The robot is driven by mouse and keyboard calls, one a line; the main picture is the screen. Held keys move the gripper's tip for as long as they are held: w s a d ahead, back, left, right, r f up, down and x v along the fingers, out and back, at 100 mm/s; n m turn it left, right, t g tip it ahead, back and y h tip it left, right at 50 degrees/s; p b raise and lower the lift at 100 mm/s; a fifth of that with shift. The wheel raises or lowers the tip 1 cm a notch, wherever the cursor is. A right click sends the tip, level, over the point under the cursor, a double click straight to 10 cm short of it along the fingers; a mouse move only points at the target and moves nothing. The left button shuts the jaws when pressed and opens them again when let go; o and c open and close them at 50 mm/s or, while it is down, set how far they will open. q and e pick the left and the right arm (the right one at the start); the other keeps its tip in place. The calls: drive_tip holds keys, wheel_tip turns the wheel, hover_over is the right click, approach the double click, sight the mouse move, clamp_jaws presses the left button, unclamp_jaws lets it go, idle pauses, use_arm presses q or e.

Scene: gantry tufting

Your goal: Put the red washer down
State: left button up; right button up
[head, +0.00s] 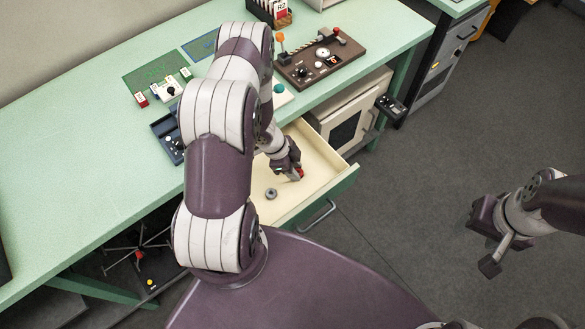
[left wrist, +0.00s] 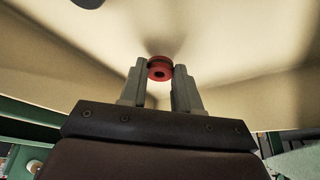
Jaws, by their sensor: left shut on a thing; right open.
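My left gripper (head: 297,175) reaches down into the open drawer (head: 325,160) and is shut on the red washer (head: 301,173). In the left wrist view the red washer (left wrist: 160,68) sits between the two grey fingertips (left wrist: 159,75), over the cream drawer floor. A shadow lies close to it, but I cannot tell whether it touches the floor. My right gripper (head: 489,247) is open and empty over the grey floor at the right.
A grey washer (head: 271,193) lies in the drawer, left of my left gripper. The green table (head: 85,165) holds a brown panel (head: 318,58) with knobs, a blue tray (head: 165,135) and small blocks. A grey box-like cabinet (head: 350,110) stands beside the drawer.

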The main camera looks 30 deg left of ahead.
use_arm(q)
drive_tip(key=shift+w+f, duration=0.2)
drive_tip(key=shift+f, duration=0.4)
drive_tip(key=shift+s+f, duration=0.1)
drive_tip(key=shift+s, duration=0.05)
drive_tip(key=o, duration=1)
drive_tip(key=shift+o, duration=0.2)
